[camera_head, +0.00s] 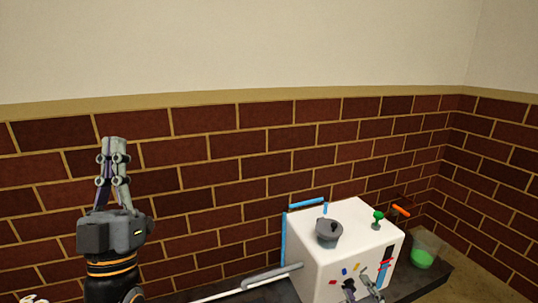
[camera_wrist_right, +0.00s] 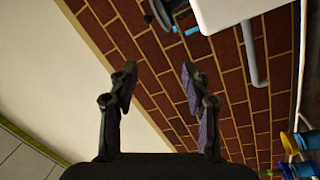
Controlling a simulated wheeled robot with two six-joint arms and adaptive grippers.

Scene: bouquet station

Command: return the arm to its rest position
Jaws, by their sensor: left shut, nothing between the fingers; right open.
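My left gripper (camera_head: 114,146) stands upright at the left of the head view, its fingers together and pointing up in front of the brick wall. Nothing is between its fingers. My right gripper (camera_head: 364,283) shows at the bottom edge of the head view, in front of the white box's front face. In the right wrist view its two fingers (camera_wrist_right: 159,68) are spread apart, with only wall behind the gap. Most of the right arm is out of view.
A white box (camera_head: 340,262) with small coloured pieces on its front carries a grey pot (camera_head: 329,233), a green item (camera_head: 378,217) and an orange item (camera_head: 401,210). A glass container with green contents (camera_head: 422,256) stands right of it. A grey pipe (camera_head: 272,277) runs left.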

